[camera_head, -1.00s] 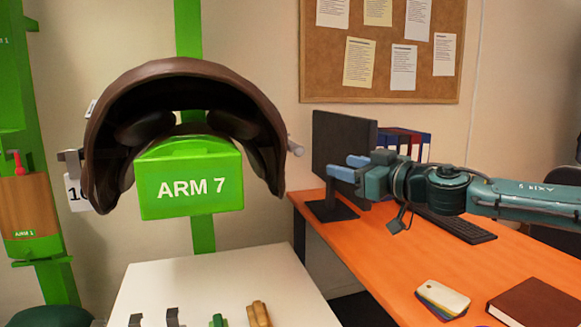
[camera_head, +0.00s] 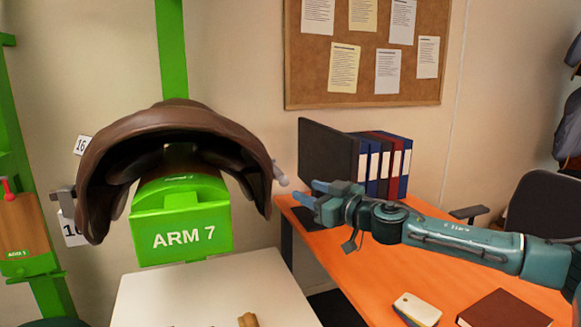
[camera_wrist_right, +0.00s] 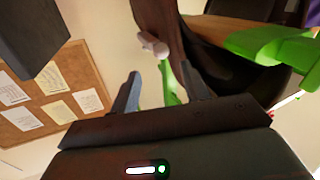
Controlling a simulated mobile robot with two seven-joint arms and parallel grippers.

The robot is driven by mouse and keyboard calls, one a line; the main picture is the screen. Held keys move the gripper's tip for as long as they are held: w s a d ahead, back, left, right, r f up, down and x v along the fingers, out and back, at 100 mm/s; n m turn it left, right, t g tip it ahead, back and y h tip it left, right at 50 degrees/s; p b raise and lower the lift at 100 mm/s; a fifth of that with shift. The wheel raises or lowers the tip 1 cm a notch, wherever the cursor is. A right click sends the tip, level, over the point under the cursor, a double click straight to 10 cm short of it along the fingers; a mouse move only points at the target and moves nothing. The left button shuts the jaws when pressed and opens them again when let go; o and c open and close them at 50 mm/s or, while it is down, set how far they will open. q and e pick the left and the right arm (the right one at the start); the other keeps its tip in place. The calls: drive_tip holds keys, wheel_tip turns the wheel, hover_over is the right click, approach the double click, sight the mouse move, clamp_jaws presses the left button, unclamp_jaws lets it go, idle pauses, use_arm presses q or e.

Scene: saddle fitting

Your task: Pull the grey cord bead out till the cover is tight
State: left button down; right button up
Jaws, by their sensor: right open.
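The grey cord bead (camera_head: 281,177) sticks out at the right edge of the brown saddle cover (camera_head: 165,135), which sits over the green ARM 7 stand (camera_head: 180,225). In the right wrist view the bead (camera_wrist_right: 153,44) shows pale at the cover's edge, beyond the fingertips. My right gripper (camera_head: 310,193) is open and empty, a short way right of the bead and a little lower, apart from it. Its two fingers (camera_wrist_right: 163,88) show in the wrist view with nothing between them touching. My left gripper is not in view.
A dark monitor (camera_head: 328,160) stands close behind my right gripper on the orange desk (camera_head: 385,285), with several binders (camera_head: 385,165) beside it. A white table (camera_head: 205,290) is below the stand. A cork board (camera_head: 365,50) hangs behind.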

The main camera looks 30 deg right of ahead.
sight(288, 183)
drive_tip(key=w+p, duration=0.1)
drive_tip(key=w, duration=0.1)
drive_tip(key=w+p, duration=0.2)
drive_tip(key=w+a+p, duration=0.1)
drive_tip(key=w+p, duration=0.1)
drive_tip(key=shift+w+r, duration=0.1)
drive_tip(key=shift+w, duration=0.1)
drive_tip(key=shift+w+a, duration=0.1)
drive_tip(key=shift+w, duration=0.2)
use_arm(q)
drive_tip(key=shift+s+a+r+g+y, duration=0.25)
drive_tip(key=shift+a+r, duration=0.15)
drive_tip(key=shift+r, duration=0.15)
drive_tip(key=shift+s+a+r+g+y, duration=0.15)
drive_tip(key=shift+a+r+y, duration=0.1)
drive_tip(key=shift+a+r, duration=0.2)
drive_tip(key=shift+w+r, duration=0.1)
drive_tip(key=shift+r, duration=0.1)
use_arm(e)
clamp_jaws()
